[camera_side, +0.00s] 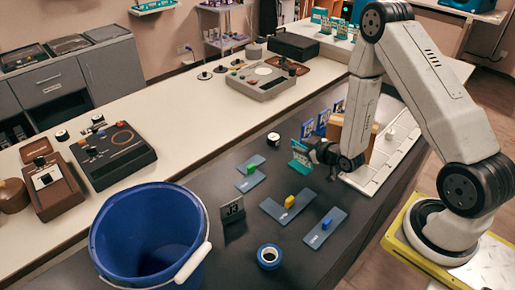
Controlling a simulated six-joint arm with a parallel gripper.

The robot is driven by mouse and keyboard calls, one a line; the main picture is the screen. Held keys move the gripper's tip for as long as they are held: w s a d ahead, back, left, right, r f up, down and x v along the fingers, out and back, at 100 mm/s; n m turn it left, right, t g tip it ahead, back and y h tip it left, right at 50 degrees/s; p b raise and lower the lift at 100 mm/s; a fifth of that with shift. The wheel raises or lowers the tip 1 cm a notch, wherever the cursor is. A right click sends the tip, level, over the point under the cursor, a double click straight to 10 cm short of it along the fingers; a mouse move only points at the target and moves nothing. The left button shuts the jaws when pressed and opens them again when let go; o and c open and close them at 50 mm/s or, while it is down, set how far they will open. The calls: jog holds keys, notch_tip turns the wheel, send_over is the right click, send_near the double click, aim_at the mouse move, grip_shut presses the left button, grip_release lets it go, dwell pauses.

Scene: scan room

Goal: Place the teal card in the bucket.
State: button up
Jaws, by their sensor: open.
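The teal card (299,153) stands upright on the dark bench top, at the near end of a row of upright cards. My gripper (316,154) is low over the bench, right beside the teal card on its right. Its jaws are open, and I cannot tell whether a finger touches the card or whether the card is partly between them. The gripper hides part of the card's right side. The blue bucket (122,250) with a white-gripped handle stands at the lower left and looks empty.
Blue cards (307,129) stand behind the teal one, beside a brown block (336,128). Small dark plates hold a green, a yellow (289,201) and a blue block. A J3 sign (232,209) and a blue tape roll (269,257) stand near the bucket.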

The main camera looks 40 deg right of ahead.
jog(key=v, duration=0.7)
jog(key=shift+s, duration=0.3)
jog(key=shift+w, duration=0.1)
dwell(0.4)
jog(key=s+a+r+m+g+y, duration=0.1)
jog(key=s+a+r+m+g, duration=0.1)
jog(key=s+a+r+g, duration=0.4)
jog(key=a+r+g, duration=0.4)
jog(key=a, duration=0.1)
jog(key=shift+a+g+y, duration=0.3)
jog(key=shift+a+g, duration=0.1)
jog(key=shift+o, duration=0.4)
jog(key=shift+w+f, duration=0.1)
